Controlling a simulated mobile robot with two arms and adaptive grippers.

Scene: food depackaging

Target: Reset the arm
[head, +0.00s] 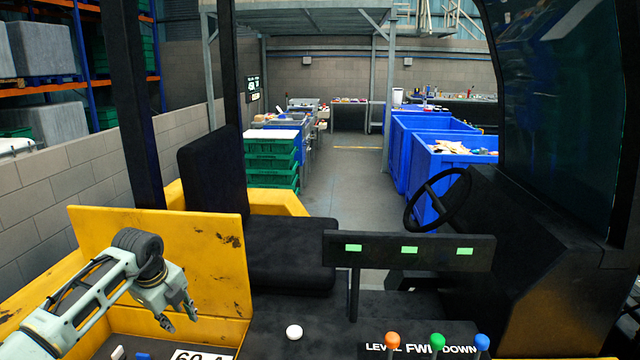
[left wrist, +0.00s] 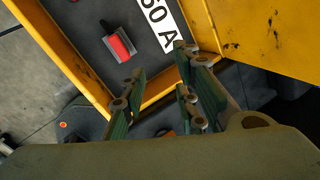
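My left arm comes in from the left in the head view. Its gripper (head: 179,317) hangs fingers down in front of the yellow panel (head: 160,255). The fingers are apart with nothing between them. In the left wrist view the same gripper (left wrist: 160,85) is open and empty, above a dark surface with a yellow rim. The label also shows at the bottom of the head view (head: 203,354), partly cut off. My right gripper is in neither view.
A white knob (head: 294,332) and orange (head: 392,340), green (head: 437,341) and blue (head: 482,342) lever knobs stand on the dark console. Beyond are a black seat (head: 285,250), a bar with green lights (head: 408,262), a steering wheel (head: 437,198) and blue bins (head: 425,190).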

